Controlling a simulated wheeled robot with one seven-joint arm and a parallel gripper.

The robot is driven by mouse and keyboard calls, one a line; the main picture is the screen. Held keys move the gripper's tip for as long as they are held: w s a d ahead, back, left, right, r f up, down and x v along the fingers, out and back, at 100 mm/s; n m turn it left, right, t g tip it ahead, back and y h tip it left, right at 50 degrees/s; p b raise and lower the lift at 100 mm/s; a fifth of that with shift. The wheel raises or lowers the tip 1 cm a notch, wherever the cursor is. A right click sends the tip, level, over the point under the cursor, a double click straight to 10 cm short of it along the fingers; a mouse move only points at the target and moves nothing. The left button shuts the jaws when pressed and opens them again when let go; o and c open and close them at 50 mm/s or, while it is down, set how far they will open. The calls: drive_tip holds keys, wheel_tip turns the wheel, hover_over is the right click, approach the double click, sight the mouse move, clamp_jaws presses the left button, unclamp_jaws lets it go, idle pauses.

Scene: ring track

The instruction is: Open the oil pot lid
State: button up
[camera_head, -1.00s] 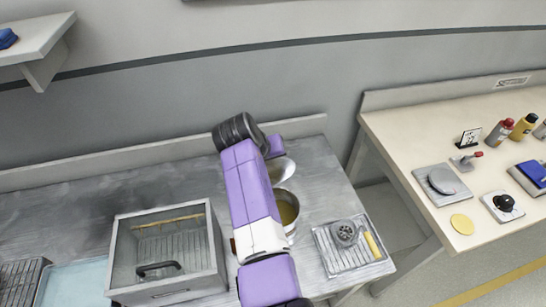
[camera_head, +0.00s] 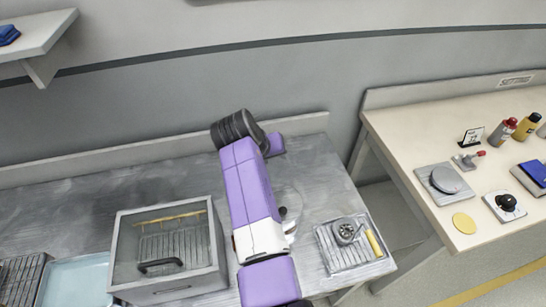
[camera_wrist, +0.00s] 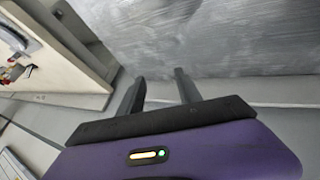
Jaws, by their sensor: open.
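The oil pot stands on the steel counter, mostly hidden behind my arm in the head view. Its round grey lid (camera_head: 291,198) lies over the pot's top, with a dark knob (camera_head: 283,212) showing beside my arm. No oil shows now. My gripper (camera_wrist: 158,76) is open and empty in the wrist view, its two dark fingers apart with bare grey metal surface beyond them. In the head view my arm reaches past the pot toward the back of the counter, and the fingers are hidden there. The pot does not show in the wrist view.
A glass-topped box (camera_head: 167,252) with a black handle stands left of my arm. A metal tray (camera_head: 352,246) with a strainer lies right of the pot. A blue tray (camera_head: 78,284) is at the far left. A pale table (camera_head: 440,135) with bottles stands at the right.

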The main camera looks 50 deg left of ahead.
drive_tip(key=v, duration=0.6)
drive_tip(key=shift+s+r, duration=0.2)
drive_tip(key=shift+s, duration=0.05)
idle(0.4)
drive_tip(key=a+r+n+t+y, duration=0.1)
drive_tip(key=a+r+y, duration=0.4)
drive_tip(key=a+r, duration=0.1)
drive_tip(key=w+d+f+m+t+y, duration=0.1)
drive_tip(key=d+f+t+y, duration=0.1)
drive_tip(key=d, duration=0.6)
drive_tip(key=w+d+f+m+t+y, duration=0.1)
drive_tip(key=d+f+y, duration=0.1)
drive_tip(key=d, duration=0.6)
drive_tip(key=s+d+m+t+h, duration=0.2)
drive_tip(key=s+d+m+t, duration=0.15)
drive_tip(key=d, duration=1.25)
drive_tip(key=s+d+m+t+h, duration=0.1)
drive_tip(key=s+d+m+t, duration=0.25)
drive_tip(key=d, duration=1.25)
drive_tip(key=s+d+f+m+g+h, duration=0.1)
drive_tip(key=s+d+m+h, duration=0.3)
drive_tip(key=s+d, duration=1.4)
drive_tip(key=d+g+h, duration=0.1)
drive_tip(key=h, duration=0.3)
drive_tip(key=shift+s+d+h, duration=0.15)
drive_tip(key=shift+h, duration=0.25)
